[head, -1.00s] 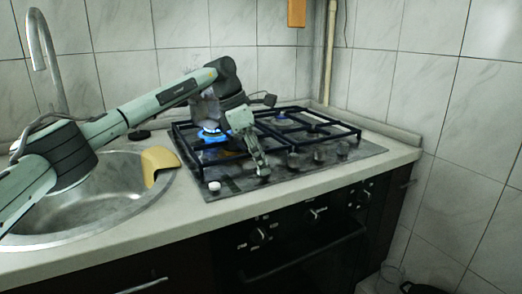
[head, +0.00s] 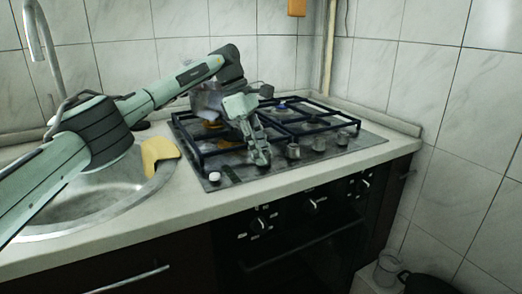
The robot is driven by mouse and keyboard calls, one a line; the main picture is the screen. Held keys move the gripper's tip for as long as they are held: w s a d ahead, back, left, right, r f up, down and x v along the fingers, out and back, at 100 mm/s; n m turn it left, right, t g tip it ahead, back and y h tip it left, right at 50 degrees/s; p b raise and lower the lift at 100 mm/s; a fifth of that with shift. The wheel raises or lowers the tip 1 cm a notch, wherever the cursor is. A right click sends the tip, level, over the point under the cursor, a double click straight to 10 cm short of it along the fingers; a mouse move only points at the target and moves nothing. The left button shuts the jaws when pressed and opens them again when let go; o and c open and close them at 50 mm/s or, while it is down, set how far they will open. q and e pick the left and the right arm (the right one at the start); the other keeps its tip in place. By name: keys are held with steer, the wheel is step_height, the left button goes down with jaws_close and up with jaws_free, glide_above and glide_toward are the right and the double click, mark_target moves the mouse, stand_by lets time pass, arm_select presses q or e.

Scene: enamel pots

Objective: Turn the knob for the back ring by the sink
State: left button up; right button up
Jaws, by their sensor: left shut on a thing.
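The gas hob (head: 352,149) is set in the worktop, with a row of metal knobs along its front. My left gripper (head: 262,160) points down at the left end of this row and is shut on a knob, which its fingers mostly hide. More knobs stand to its right, the nearest being a grey metal knob (head: 293,151). The back ring by the sink is partly hidden behind my arm and a grey pot (head: 203,100). No flame shows at the brass burner (head: 214,125) below the pot. My right gripper is out of view.
A steel sink (head: 120,198) with a yellow cloth-like piece (head: 158,150) on its rim is left of the hob. A white button (head: 214,177) sits at the hob's front left corner. The oven (head: 300,240) is below. Dark pan supports (head: 308,113) rise behind the knobs.

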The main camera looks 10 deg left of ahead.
mark_target(251, 163)
arm_select(q)
steer(key=o, duration=1.2)
steer(key=shift+c, duration=0.2)
steer(key=v, duration=0.7)
steer(key=shift+r, duration=0.3)
